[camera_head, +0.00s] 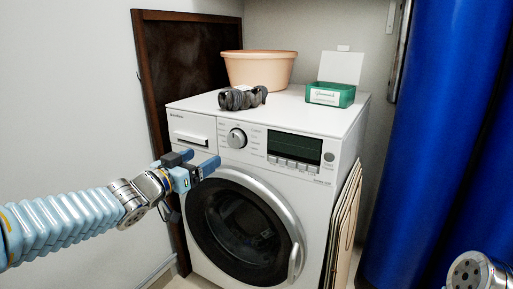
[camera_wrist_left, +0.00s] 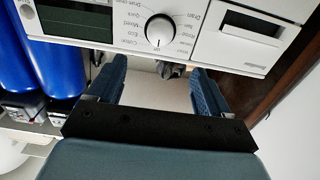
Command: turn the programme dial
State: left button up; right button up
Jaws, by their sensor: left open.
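The programme dial (camera_head: 237,138) is a round silver-white knob on the washing machine's front panel, left of the dark display. Printed programme names ring it. In the left wrist view the dial (camera_wrist_left: 159,30) shows upside down at the top middle, ahead of the fingers. My left gripper (camera_head: 201,160) is open and empty, in front of the machine, below and left of the dial and apart from it. In the left wrist view its two blue fingers (camera_wrist_left: 158,78) stand wide apart, with the dial between their lines. My right gripper is out of view.
The white washing machine (camera_head: 345,125) has a round dark door (camera_head: 238,225) below the panel and a drawer (camera_head: 192,130) at left. On top are a peach basin (camera_head: 260,68), a dark grey bundle (camera_head: 242,98) and a green box (camera_head: 331,95).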

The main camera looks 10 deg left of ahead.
aim_at(234, 140)
pick_arm(q)
jog(key=x, duration=1.3)
jog(key=shift+w, duration=0.3)
jog(key=c, duration=1)
jog(key=shift+b, duration=0.3)
jog(key=m, duration=0.2)
jog(key=shift+d+m+b, duration=0.1)
jog(key=shift+m+b, duration=0.3)
jog(key=shift+d+m+b, duration=0.1)
jog(key=shift+m+b, duration=0.35)
jog(key=shift+m, duration=0.95)
